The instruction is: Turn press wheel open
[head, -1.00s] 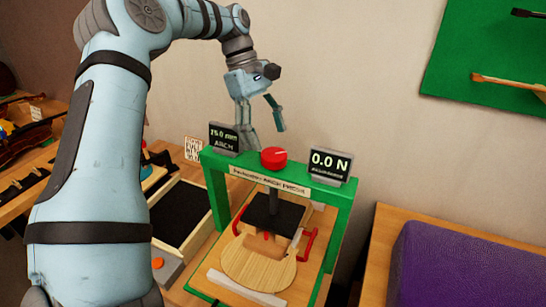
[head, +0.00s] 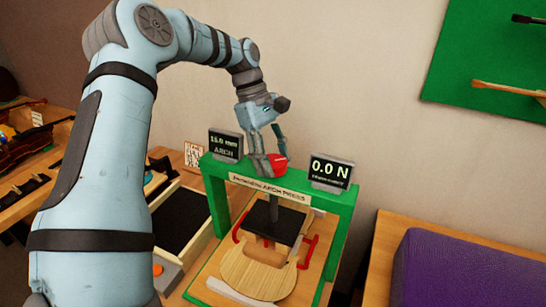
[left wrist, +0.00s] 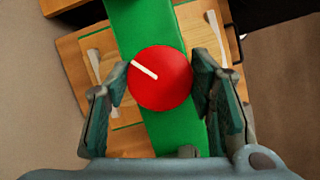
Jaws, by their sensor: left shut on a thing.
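The red press wheel (head: 277,164) sits on top of the green press frame (head: 345,197). In the left wrist view the wheel (left wrist: 160,78) is round, with a white mark pointing to its upper left. My left gripper (head: 269,160) has come down over the wheel from above, with its fingers (left wrist: 163,92) on either side of it, shut on it. Below the crossbar the black press plate (head: 275,222) hangs over a pale wooden violin plate (head: 247,268). Red clamps (head: 306,253) stand at its sides. My right gripper is not in view.
A display reading 15.0 mm (head: 226,145) stands left of the wheel, and one reading 0.0 N (head: 331,172) stands right. A black-lined tray (head: 180,220) lies left of the press. A purple block (head: 455,270) is at the right.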

